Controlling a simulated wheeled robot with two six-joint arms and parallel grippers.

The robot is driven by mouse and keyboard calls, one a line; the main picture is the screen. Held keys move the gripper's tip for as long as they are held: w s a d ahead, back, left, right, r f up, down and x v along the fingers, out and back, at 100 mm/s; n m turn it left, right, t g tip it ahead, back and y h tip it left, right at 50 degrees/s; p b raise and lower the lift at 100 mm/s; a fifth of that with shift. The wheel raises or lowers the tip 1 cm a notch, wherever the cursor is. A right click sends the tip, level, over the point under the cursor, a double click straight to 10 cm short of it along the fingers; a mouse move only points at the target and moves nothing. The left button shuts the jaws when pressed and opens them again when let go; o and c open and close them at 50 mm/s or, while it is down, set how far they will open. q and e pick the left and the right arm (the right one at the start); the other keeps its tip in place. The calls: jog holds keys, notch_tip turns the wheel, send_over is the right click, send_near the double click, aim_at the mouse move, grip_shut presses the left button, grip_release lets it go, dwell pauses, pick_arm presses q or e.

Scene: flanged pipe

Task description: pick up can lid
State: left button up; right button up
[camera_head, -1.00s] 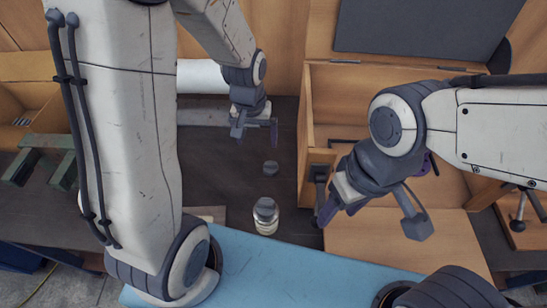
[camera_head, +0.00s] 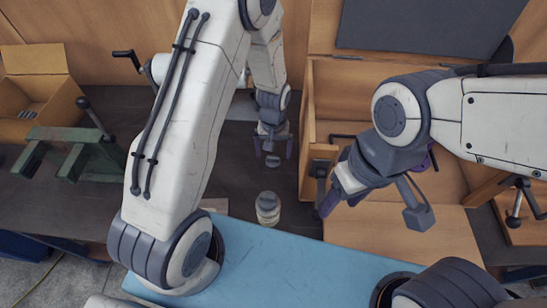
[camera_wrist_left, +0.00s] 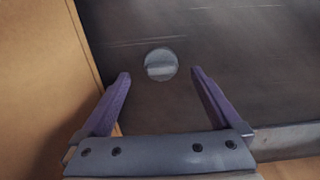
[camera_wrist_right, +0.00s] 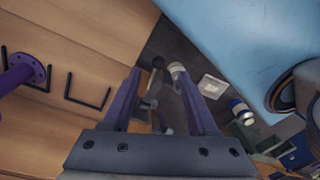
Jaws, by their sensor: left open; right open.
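The can lid (camera_head: 272,161) is a small grey disc lying on the dark worktop. In the left wrist view the lid (camera_wrist_left: 161,64) lies just beyond and between the fingertips, apart from them. My left gripper (camera_head: 272,150) is open and empty above the worktop near the lid; its fingers (camera_wrist_left: 158,78) are spread. The can (camera_head: 267,208) stands upright in front of the lid, by the blue surface; it also shows in the right wrist view (camera_wrist_right: 177,72). My right gripper (camera_head: 335,190) is open and empty near the wooden box's left side; its fingers (camera_wrist_right: 158,75) also show.
An open wooden box (camera_head: 308,110) stands right of the lid. A green metal vise-like tool (camera_head: 75,150) and a cardboard box (camera_head: 38,95) are at left. A blue surface (camera_head: 270,262) lies in front. In the right wrist view, a purple flanged pipe (camera_wrist_right: 22,72) sits at left.

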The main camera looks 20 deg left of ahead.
pick_arm(q)
jog(key=shift+f+p, duration=0.3)
jog(key=shift+f, duration=1.25)
jog(key=c, duration=1.5)
notch_tip(320, 180, up, 10)
jog(key=shift+f+b, duration=0.1)
jog(key=shift+b, duration=0.85)
notch_tip(320, 180, up, 8)
jog(key=p, duration=0.4)
jog(key=shift+c, duration=0.2)
jog(key=m+b, duration=0.2)
jog(key=b, duration=0.3)
send_near(273, 156)
jog(key=s+a+f, duration=0.2)
jog(key=a+f, duration=0.1)
jog(key=s+a+f, duration=0.1)
jog(key=a+f, duration=0.1)
jog(key=shift+s+f, duration=0.25)
jog(key=shift+s, duration=0.1)
pick_arm(e)
jog(key=shift+f, duration=0.6)
pick_arm(q)
jog(key=shift+s+a+f, duration=0.15)
pick_arm(e)
jog(key=shift+c, duration=0.3)
